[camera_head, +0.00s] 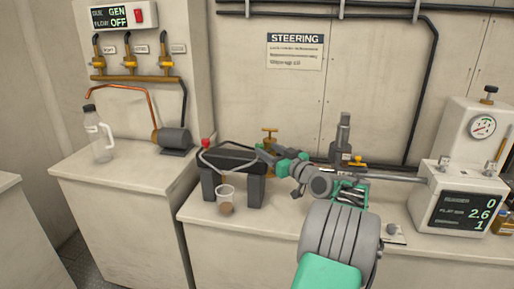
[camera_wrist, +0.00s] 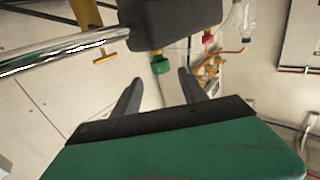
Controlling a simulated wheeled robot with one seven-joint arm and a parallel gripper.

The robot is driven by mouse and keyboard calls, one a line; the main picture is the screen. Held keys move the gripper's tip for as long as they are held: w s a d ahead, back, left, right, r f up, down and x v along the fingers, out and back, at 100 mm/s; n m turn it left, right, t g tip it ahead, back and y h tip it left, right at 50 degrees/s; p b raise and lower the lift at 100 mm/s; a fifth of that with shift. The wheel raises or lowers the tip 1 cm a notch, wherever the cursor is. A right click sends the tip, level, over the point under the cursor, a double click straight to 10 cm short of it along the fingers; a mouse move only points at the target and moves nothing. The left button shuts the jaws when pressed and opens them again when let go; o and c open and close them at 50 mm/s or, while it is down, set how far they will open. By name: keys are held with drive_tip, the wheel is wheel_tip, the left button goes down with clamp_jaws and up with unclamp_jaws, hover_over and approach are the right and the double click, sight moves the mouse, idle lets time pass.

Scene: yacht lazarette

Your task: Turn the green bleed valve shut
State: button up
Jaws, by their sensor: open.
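The green bleed valve (camera_wrist: 160,65) shows in the wrist view as a small green knob below a brass fitting on the dark steering cylinder (camera_wrist: 175,22). My gripper (camera_wrist: 160,77) is open, its two dark fingers pointing at the valve, one to each side in the picture. I cannot tell whether the fingers reach around it, and no contact shows. In the head view my gripper (camera_head: 265,154) is at the right end of the cylinder (camera_head: 228,160); the green valve cannot be told apart from my green arm parts there. A red knob (camera_head: 206,143) sits at the cylinder's left end.
A chrome rod (camera_wrist: 60,50) runs beside my gripper. A brass T-handle valve (camera_head: 270,134) stands behind the cylinder. A clear cup (camera_head: 226,199) stands before it. A gauge unit (camera_head: 465,195) stands right, and a bottle (camera_head: 100,137) on the left cabinet.

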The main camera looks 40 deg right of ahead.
sight(262, 147)
drive_tip(key=w, duration=0.5)
drive_tip(key=shift+w+d+f, duration=0.1)
drive_tip(key=shift+w, duration=0.25)
clamp_jaws()
